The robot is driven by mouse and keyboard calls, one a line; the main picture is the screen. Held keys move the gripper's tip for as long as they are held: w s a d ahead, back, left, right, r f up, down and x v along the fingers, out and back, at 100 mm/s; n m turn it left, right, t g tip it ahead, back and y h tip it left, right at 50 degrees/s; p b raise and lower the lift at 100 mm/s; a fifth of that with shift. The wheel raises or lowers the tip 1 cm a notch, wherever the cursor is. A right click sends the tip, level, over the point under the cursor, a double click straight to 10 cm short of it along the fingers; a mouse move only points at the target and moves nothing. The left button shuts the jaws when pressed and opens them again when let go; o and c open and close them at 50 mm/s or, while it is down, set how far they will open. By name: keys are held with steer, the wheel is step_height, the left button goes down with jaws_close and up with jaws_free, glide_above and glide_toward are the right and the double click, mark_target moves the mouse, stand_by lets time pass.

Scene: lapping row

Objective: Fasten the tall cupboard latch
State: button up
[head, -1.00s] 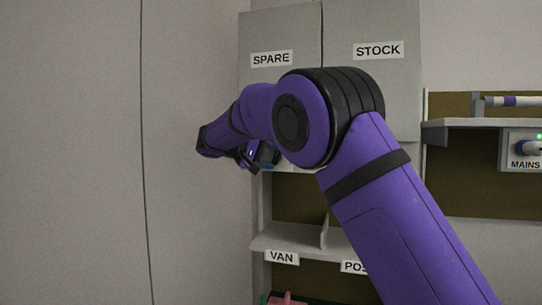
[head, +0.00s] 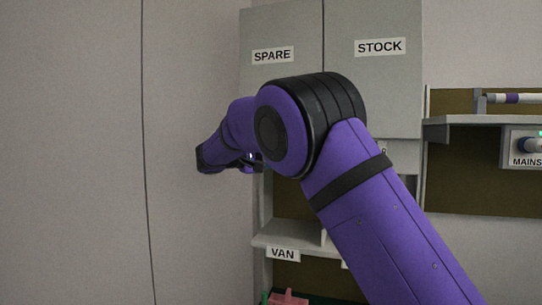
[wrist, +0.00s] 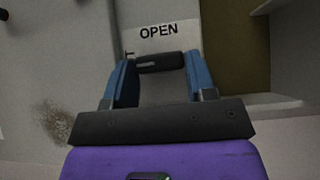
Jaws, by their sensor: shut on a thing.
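The tall grey cupboard front (head: 70,150) fills the left of the head view, with one vertical seam. In the wrist view, a dark latch handle (wrist: 160,62) lies crosswise between the blue fingers of my gripper (wrist: 161,72), which is shut on it. A white label reading OPEN (wrist: 159,31) sits just beyond the handle. In the head view, my gripper is mostly hidden behind my own wrist and arm, so the latch cannot be seen there.
Wall cupboard doors marked SPARE (head: 272,56) and STOCK (head: 380,47) stand behind my arm. A shelf marked VAN (head: 283,254) is below. A MAINS box (head: 525,147) is at the right. A dark smudge (wrist: 56,122) marks the surface in the wrist view.

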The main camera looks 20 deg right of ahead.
steer(key=o, duration=0.9)
steer(key=shift+o, duration=0.2)
